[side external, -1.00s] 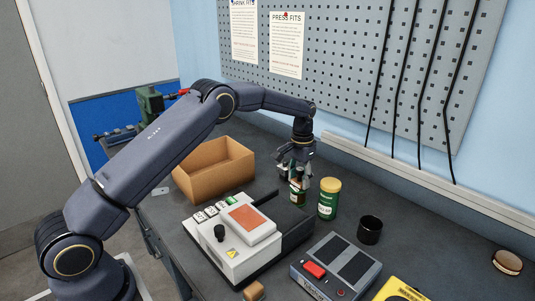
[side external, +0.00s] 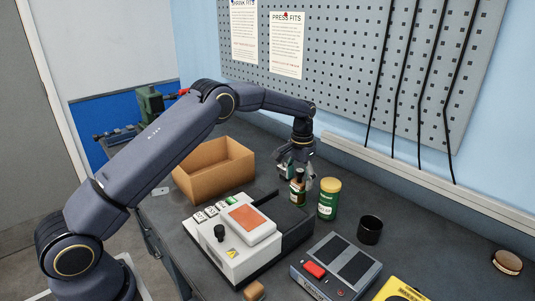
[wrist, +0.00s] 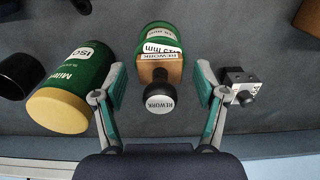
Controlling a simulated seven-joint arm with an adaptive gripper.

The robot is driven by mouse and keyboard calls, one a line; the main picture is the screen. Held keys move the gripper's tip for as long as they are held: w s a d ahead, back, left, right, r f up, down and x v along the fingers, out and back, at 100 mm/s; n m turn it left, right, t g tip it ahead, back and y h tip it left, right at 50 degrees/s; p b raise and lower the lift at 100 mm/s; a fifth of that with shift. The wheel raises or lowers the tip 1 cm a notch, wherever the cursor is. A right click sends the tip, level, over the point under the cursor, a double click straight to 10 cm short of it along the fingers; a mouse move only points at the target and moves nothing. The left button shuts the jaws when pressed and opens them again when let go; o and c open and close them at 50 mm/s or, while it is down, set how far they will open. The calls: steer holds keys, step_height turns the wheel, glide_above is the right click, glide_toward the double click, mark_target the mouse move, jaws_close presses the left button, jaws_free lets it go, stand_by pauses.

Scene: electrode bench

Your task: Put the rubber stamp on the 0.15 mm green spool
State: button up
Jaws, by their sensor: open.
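The rubber stamp (wrist: 158,92), with a dark knob and a wooden block marked REWORK, stands upright between my fingers in the wrist view. It appears to rest on a smaller green spool (wrist: 155,30), whose label is only partly readable. In the side view the stamp (side external: 299,174) stands over the green spool (side external: 297,198). My gripper (wrist: 158,92) is open, with a fingertip on each side of the stamp and a gap visible on both sides. It also shows in the side view (side external: 298,176). The contact between block and spool is partly hidden.
A larger green spool with a yellow top (side external: 328,200) stands close on the right. A small metal block with a knob (wrist: 240,86) lies near the other finger. A cardboard box (side external: 214,172), a white device (side external: 240,235) and a black cup (side external: 370,230) stand around.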

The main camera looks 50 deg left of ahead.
step_height(320, 180, up, 12)
steer(key=shift+f, duration=0.1)
step_height(320, 180, up, 4)
glide_above(300, 170)
steer(key=s, duration=0.2)
steer(key=s+d+r+t, duration=0.3)
steer(key=s+r, duration=0.7)
steer(key=s, duration=0.5)
steer(key=s+f+t, duration=0.1)
steer(key=s+f, duration=0.2)
steer(key=s, duration=0.7)
steer(key=s+d+f+t, duration=0.1)
steer(key=s+f, duration=0.2)
steer(key=s, duration=0.7)
steer(key=shift+f+t, duration=0.15)
steer(key=shift+t, duration=0.15)
